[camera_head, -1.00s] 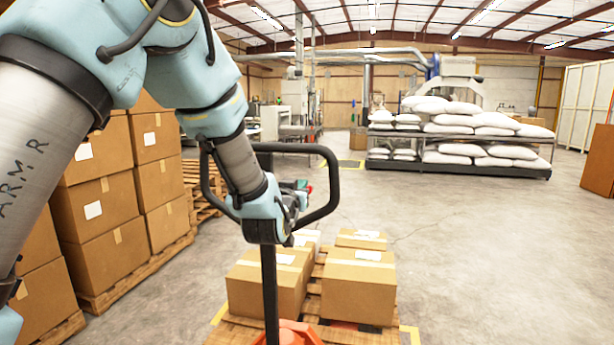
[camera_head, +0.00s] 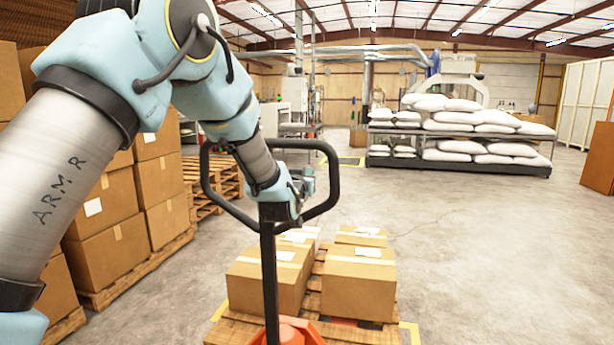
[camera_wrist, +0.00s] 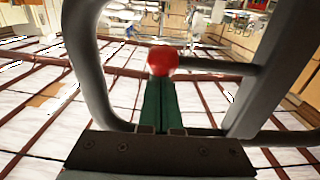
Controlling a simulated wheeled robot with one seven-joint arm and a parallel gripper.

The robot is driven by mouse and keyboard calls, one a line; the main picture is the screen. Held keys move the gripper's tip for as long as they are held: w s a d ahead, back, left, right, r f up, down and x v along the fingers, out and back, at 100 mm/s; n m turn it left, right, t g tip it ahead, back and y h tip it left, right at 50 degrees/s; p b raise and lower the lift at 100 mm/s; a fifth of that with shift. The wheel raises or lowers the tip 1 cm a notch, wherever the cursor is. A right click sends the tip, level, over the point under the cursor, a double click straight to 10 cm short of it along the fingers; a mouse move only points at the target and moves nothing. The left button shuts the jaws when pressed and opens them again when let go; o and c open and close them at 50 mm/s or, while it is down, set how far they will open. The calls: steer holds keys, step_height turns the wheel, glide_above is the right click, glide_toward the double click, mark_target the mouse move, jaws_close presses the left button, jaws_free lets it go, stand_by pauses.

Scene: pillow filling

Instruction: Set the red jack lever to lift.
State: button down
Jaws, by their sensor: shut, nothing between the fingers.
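The red jack lever's round knob (camera_wrist: 162,60) shows in the wrist view, with a dark rod running right from it to the grey handle frame. My gripper (camera_wrist: 159,84) has its green fingers together, empty, with their tips right at the knob's lower edge in the picture. I cannot tell whether they touch it. In the head view my gripper (camera_head: 303,182) is inside the black loop handle (camera_head: 333,178) of the pallet jack. The knob is not visible there. The jack's stem (camera_head: 270,285) runs down to its orange base (camera_head: 292,333).
Cartons (camera_head: 358,285) sit on a wooden pallet (camera_head: 235,334) by the jack. Stacked boxes (camera_head: 160,180) stand on pallets at left. White sacks (camera_head: 480,150) lie on racks at the back. The floor (camera_head: 480,250) at right is clear.

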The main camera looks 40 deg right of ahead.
steer(key=shift+f, duration=0.15)
steer(key=shift+f+b, duration=1.3)
steer(key=shift+b, duration=0.05)
steer(key=shift+r+p, duration=0.4)
steer(key=shift+r, duration=1.5)
steer(key=shift+s+a+f+b, duration=0.1)
steer(key=shift+s+a+b, duration=0.1)
steer(key=shift+a+b, duration=0.15)
steer(key=b+v, duration=0.5)
steer(key=v, duration=0.7)
steer(key=shift+a, duration=0.15)
